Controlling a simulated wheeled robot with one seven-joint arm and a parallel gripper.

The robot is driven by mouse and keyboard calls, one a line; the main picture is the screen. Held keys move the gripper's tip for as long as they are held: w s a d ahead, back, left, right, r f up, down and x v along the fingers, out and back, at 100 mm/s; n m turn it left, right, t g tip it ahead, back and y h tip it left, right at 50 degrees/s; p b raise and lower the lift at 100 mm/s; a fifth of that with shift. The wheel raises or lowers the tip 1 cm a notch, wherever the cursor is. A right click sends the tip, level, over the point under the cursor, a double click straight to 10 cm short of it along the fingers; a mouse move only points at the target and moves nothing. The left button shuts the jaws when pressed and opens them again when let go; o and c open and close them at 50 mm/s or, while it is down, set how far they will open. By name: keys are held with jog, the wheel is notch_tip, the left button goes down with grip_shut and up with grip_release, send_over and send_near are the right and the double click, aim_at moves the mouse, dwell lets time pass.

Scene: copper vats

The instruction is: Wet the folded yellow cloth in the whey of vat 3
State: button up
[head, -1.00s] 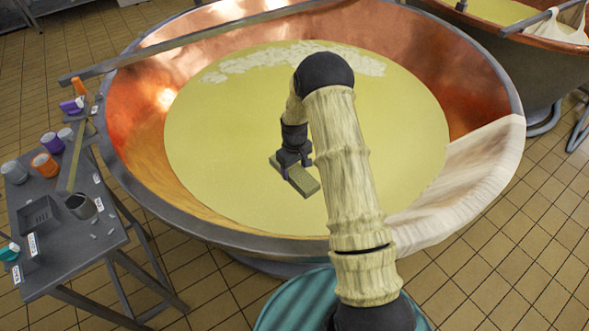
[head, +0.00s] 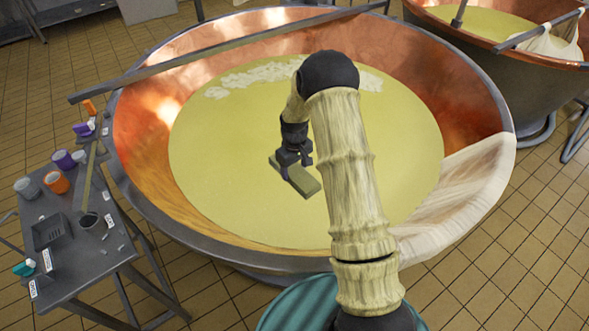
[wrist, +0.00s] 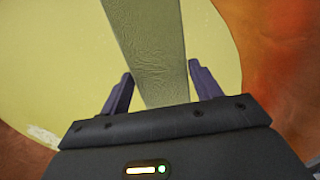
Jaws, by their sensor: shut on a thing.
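The folded yellow cloth (head: 306,184) looks like a flat olive-yellow block. My gripper (head: 292,160) is shut on it over the whey (head: 235,180) of the large copper vat (head: 455,85). In the wrist view, the cloth (wrist: 150,50) runs as a long textured strip between the two purple fingers of my gripper (wrist: 160,92). Pale whey shows on both sides of it. I cannot tell whether the cloth's underside touches the whey. No vat number is readable.
A metal bar (head: 210,52) lies across the vat's back left rim. A white draped cloth (head: 465,200) hangs over the right rim. Pale curds (head: 250,76) float at the back. A grey table (head: 95,262) with cups stands left; a second vat (head: 520,55) stands back right.

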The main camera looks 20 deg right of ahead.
notch_tip(320, 180, up, 11)
jog(key=p, duration=0.6)
jog(key=shift+f+p, duration=0.2)
jog(key=shift+p, duration=0.1)
jog(key=shift+d, duration=0.1)
dwell(0.7)
